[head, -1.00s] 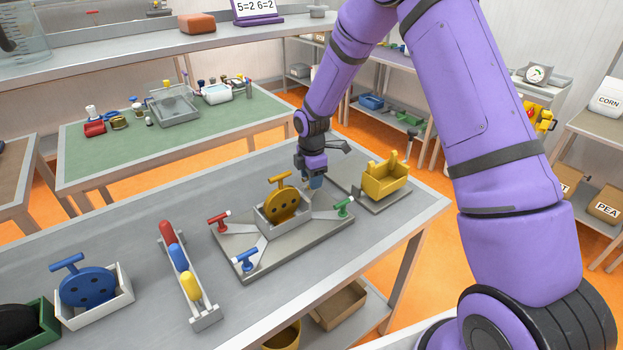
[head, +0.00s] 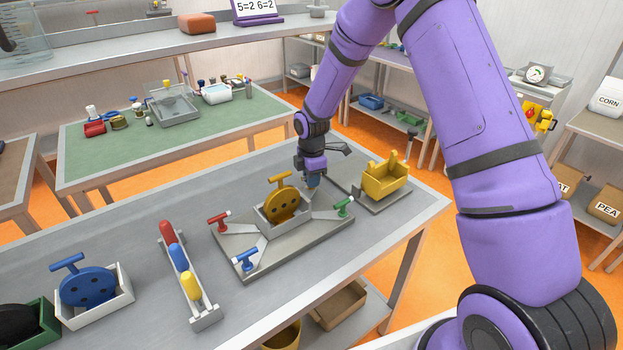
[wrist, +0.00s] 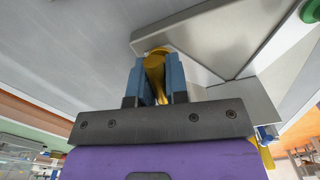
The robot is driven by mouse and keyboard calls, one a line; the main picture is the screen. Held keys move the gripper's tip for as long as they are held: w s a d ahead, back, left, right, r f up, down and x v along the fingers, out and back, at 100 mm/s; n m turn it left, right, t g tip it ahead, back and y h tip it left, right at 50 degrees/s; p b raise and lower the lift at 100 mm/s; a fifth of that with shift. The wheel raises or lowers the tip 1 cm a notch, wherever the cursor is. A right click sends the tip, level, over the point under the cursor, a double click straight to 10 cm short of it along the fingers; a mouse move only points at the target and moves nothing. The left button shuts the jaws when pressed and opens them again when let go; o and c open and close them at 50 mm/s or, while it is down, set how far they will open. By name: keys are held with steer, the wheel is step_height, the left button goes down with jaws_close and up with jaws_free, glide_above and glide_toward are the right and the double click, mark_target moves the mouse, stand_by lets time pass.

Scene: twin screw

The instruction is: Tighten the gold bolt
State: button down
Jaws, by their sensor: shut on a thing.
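The gold bolt (wrist: 155,66) shows in the wrist view between the two blue fingers of my gripper (wrist: 155,80), which is shut on it. In the head view my gripper (head: 315,184) is at the far corner of the grey fixture plate (head: 290,245); the gold bolt there is hidden behind the fingers. A gold disc with a T-handle (head: 283,203) stands upright in the pale holder at the middle of the plate. A red bolt (head: 218,221), a blue bolt (head: 245,259) and a green bolt (head: 344,207) with T-shaped heads sit at the other corners.
A yellow container (head: 386,180) stands on a grey base right of my gripper. A rack (head: 204,317) with red, blue and yellow pieces stands left of the plate. A blue disc (head: 87,287) sits in a white holder farther left. The table's front edge is close to the plate.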

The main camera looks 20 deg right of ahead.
steer(key=m, duration=0.8)
steer(key=shift+m, duration=0.4)
steer(key=m, duration=0.4)
steer(key=shift+m, duration=0.3)
steer(key=m, duration=0.4)
steer(key=shift+a, duration=0.1)
steer(key=m, duration=0.9)
steer(key=shift+m, duration=0.3)
steer(key=m, duration=0.4)
steer(key=shift+m, duration=2)
